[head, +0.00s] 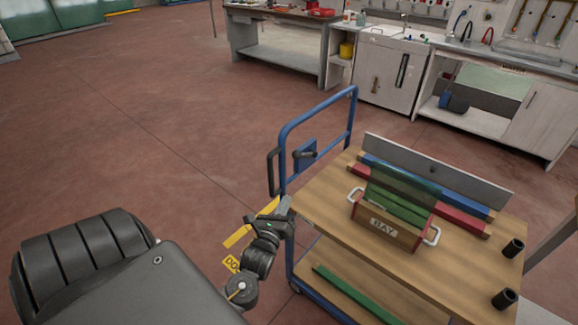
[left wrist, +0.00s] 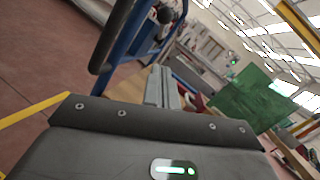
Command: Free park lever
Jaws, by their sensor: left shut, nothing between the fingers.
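A blue-framed cart (head: 318,113) stands right of centre in the head view. A dark lever (head: 306,154) with a rounded end sits on a blue plate (head: 303,160) inside its push handle; it appears to be the park lever. My left gripper (head: 285,204) is shut and empty, below and left of the lever, apart from it, near the cart's corner. In the left wrist view the closed fingers (left wrist: 160,84) point toward the cart, and a dark knob (left wrist: 165,15) shows beyond them near the blue frame. My right gripper is in neither view.
The cart's wooden top (head: 335,215) carries a box labelled "BAY" (head: 390,232) with green sheets, blue and red bars, and a grey upright panel (head: 440,172). A black vertical grip (head: 273,172) is on the frame's left side. Open floor (head: 150,130) lies left; workbenches stand behind.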

